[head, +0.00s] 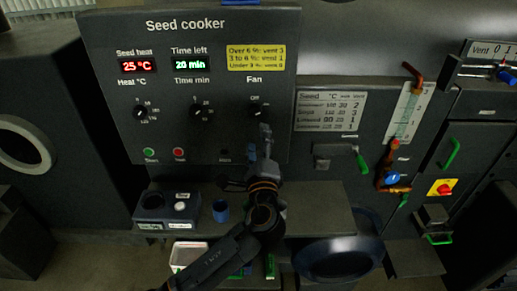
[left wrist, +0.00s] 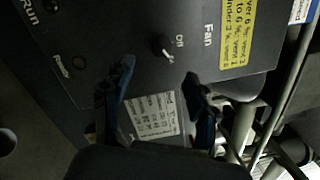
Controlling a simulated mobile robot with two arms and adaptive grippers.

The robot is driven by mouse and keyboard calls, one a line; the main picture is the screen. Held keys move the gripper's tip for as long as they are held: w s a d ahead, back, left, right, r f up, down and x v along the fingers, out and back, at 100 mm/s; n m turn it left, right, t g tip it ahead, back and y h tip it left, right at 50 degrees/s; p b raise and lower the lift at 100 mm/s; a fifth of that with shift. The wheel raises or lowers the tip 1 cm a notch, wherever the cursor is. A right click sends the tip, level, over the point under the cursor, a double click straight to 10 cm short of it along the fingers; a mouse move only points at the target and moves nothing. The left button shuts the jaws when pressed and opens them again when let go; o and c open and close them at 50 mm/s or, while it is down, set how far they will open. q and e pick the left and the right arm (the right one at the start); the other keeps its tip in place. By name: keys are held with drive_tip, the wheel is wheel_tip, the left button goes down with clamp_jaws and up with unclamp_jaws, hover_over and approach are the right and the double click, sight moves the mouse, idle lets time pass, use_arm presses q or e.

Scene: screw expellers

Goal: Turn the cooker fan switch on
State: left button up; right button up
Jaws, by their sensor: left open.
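The dark Seed cooker panel (head: 220,100) stands at the upper left of the head view. Its fan switch (head: 257,111) is a small dark knob at the right of the knob row, under the word Fan. The switch also shows in the left wrist view (left wrist: 164,52) as a small pale-tipped piece near a short label I cannot read surely. My left gripper (head: 265,138) is just below the switch in the head view. In the left wrist view its two fingers (left wrist: 158,70) are spread with nothing between them, and the switch lies beyond the tips. My right gripper is not in view.
Two more knobs, Heat (head: 140,112) and Time (head: 201,112), sit left of the fan switch. A green button (head: 149,152) and a red button (head: 179,154) are below. A shelf (head: 320,222) holds a blue cup (head: 220,211).

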use_arm(q)
drive_tip(key=s, duration=0.3)
drive_tip(key=shift+d+f, duration=0.1)
drive_tip(key=shift+f, duration=0.1)
